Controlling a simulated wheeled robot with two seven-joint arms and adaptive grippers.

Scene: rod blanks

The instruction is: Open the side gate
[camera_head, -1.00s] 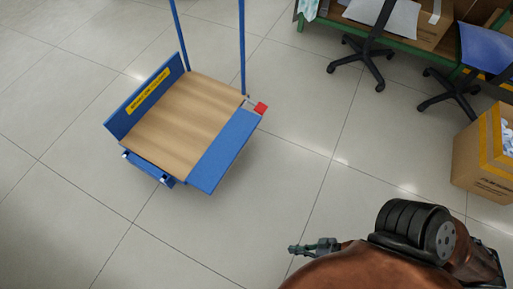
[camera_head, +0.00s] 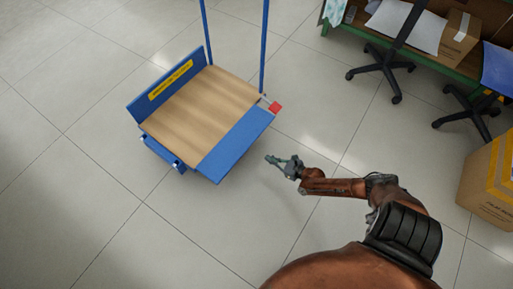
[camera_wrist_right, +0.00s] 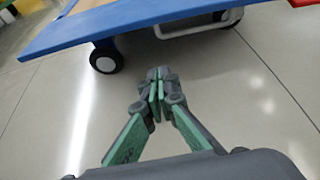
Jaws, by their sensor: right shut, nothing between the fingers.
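The blue cart has a wooden deck (camera_head: 200,105) and a blue side panel (camera_head: 238,143) along its right edge, which looks like the side gate; I cannot tell its exact tilt. A small red piece (camera_head: 274,107) sits at the panel's far corner and shows at the top right of the wrist view (camera_wrist_right: 303,2). My right gripper (camera_head: 270,159) is shut and empty, to the right of the panel and apart from it. In the wrist view its fingertips (camera_wrist_right: 158,75) meet below the blue edge (camera_wrist_right: 130,25). My left gripper is not in view.
An upright blue panel with a yellow label (camera_head: 170,80) stands on the cart's left side. Blue posts (camera_head: 264,45) rise at its far end. Office chairs (camera_head: 385,65), a green bench (camera_head: 440,65) and a cardboard box (camera_head: 490,180) stand at the right. The floor around the cart is clear.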

